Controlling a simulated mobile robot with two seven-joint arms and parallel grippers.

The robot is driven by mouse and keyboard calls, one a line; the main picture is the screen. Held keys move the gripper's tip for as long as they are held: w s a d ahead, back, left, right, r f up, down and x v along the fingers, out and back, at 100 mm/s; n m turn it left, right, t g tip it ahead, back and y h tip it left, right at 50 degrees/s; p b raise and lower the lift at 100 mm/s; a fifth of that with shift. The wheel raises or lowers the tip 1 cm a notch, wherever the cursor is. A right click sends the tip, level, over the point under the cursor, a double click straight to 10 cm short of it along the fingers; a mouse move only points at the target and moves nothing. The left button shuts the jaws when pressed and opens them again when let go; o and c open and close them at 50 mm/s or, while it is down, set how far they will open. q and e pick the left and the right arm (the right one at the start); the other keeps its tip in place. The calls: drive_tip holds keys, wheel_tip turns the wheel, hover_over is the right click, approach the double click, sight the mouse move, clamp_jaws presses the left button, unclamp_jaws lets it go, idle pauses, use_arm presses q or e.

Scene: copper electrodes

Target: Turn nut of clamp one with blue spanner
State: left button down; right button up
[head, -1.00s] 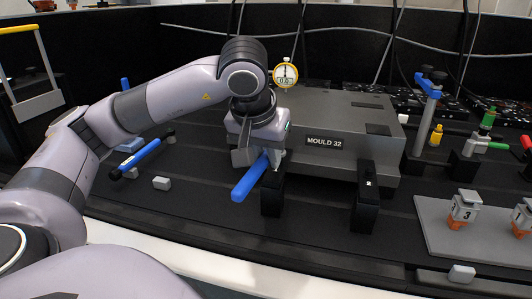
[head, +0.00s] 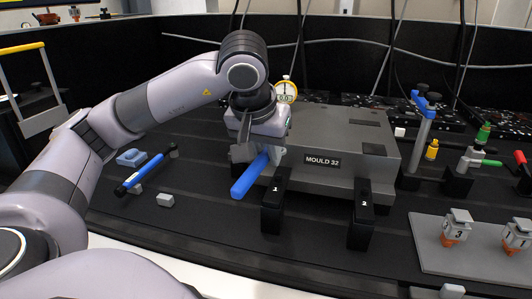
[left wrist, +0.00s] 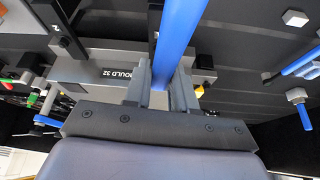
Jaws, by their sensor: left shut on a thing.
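Clamp one (head: 272,211) is a black upright clamp with a white 1, at the front left of the grey mould block (head: 345,150) marked MOULD 32. My left gripper (head: 265,150) is shut on the blue spanner (head: 247,178) above and just behind clamp one's top. The spanner's blue handle slants down toward the front left. In the left wrist view the handle (left wrist: 180,30) runs between the two fingers (left wrist: 160,82). The nut of clamp one and the spanner's head are hidden by the gripper. My right gripper is not in view.
Clamp two (head: 361,222) stands to the right of clamp one. A blue-handled tool (head: 140,174) and a small grey block (head: 165,200) lie at left. A grey plate (head: 428,256) with numbered pieces is at right. A dial gauge (head: 286,91) stands behind the gripper.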

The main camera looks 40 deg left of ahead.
use_arm(q)
wheel_tip(320, 180, up, 4)
drive_tip(key=p, duration=0.2)
drive_tip(key=shift+p, duration=0.35)
drive_tip(key=shift+r, duration=1.4)
drive_tip(key=shift+a+f, duration=0.1)
